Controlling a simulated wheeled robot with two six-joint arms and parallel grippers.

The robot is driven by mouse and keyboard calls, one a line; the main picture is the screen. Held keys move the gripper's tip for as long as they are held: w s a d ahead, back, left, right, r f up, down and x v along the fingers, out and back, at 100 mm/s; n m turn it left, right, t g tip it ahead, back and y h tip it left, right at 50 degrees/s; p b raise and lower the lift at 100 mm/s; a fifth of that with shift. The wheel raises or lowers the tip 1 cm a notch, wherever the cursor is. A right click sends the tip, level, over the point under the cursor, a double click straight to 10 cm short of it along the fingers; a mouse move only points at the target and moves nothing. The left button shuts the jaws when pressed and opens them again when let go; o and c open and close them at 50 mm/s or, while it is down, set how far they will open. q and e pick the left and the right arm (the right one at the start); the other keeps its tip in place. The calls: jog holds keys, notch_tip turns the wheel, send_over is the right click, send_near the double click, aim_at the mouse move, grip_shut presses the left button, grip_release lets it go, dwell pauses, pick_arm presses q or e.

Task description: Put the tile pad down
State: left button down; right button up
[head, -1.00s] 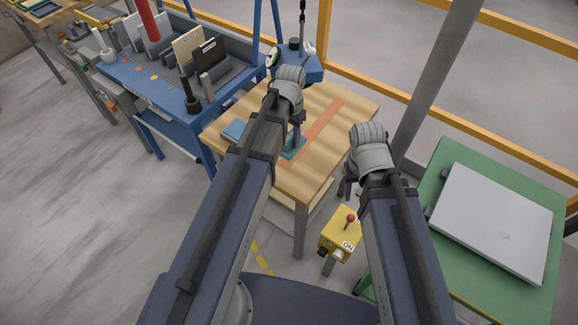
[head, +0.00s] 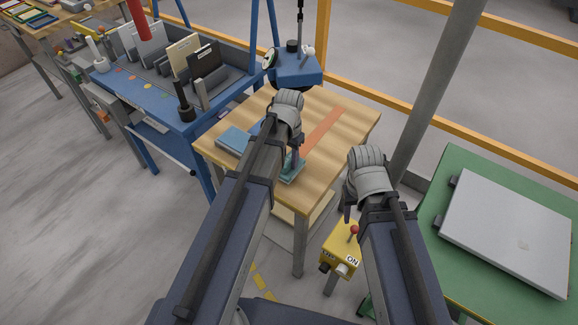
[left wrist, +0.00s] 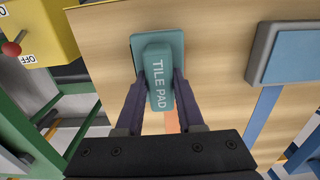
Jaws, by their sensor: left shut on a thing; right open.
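The teal tile pad shows in the left wrist view (left wrist: 158,70), its lettered handle between my left gripper's fingers (left wrist: 155,105). In the head view the tile pad (head: 293,170) is partly hidden by my left arm, at the front part of the wooden table (head: 312,184). My left gripper (head: 297,150) is shut on its handle. The pad's flat base faces the tabletop; I cannot tell whether it touches. My right gripper (head: 347,205) is open and empty, to the right of the table and above the yellow switch box.
A blue block (head: 236,140) lies on the table left of the pad. An orange strip (head: 325,128) runs along the tabletop. The yellow switch box (head: 341,246) stands by the table's front right. A green table (head: 455,275) with a grey slab (head: 505,235) is at right.

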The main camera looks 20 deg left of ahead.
aim_at(289, 158)
pick_arm(q)
jog(key=shift+f+b, duration=0.4)
jog(key=shift+f, duration=0.55)
pick_arm(e)
jog(key=shift+f, duration=0.95)
pick_arm(q)
jog(key=shift+f, duration=0.15)
pick_arm(e)
jog(key=shift+f, duration=0.15)
pick_arm(q)
jog(key=c, duration=0.5)
grip_release()
notch_tip(289, 158, up, 12)
jog(key=p, duration=1.2)
jog(key=shift+r, duration=0.25)
jog(key=shift+y, duration=0.6)
jog(key=s+d, duration=0.3)
jog(key=s, duration=0.1)
jog(key=s+d, duration=0.4)
jog(key=s, duration=0.1)
jog(key=s+d, duration=0.3)
jog(key=s, duration=0.2)
jog(key=shift+s+d, duration=0.15)
jog(key=shift+d, duration=0.1)
pick_arm(e)
notch_tip(289, 158, up, 12)
